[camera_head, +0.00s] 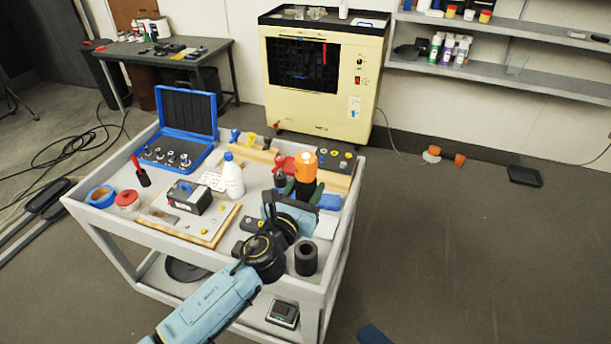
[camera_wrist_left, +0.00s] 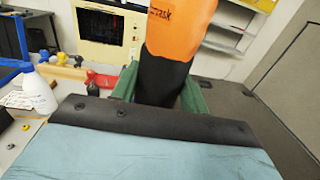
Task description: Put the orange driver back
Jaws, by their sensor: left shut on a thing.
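The orange driver (camera_head: 305,166) has an orange top and a black lower part. It stands upright in my left gripper (camera_head: 300,192), above the right part of the grey cart. In the left wrist view the driver (camera_wrist_left: 180,30) rises between the green fingers of the left gripper (camera_wrist_left: 160,88), which are shut on its black part. The driver's lower end is hidden behind my gripper and wrist. My right gripper is not in view; only a small dark blue piece shows at the bottom edge of the head view.
The cart (camera_head: 75,205) carries an open blue socket case (camera_head: 188,115), a white bottle (camera_head: 233,178), a wooden board with a black box (camera_head: 188,197), blue tape (camera_head: 101,196) and a black cylinder (camera_head: 306,257). Floor to the right is mostly clear.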

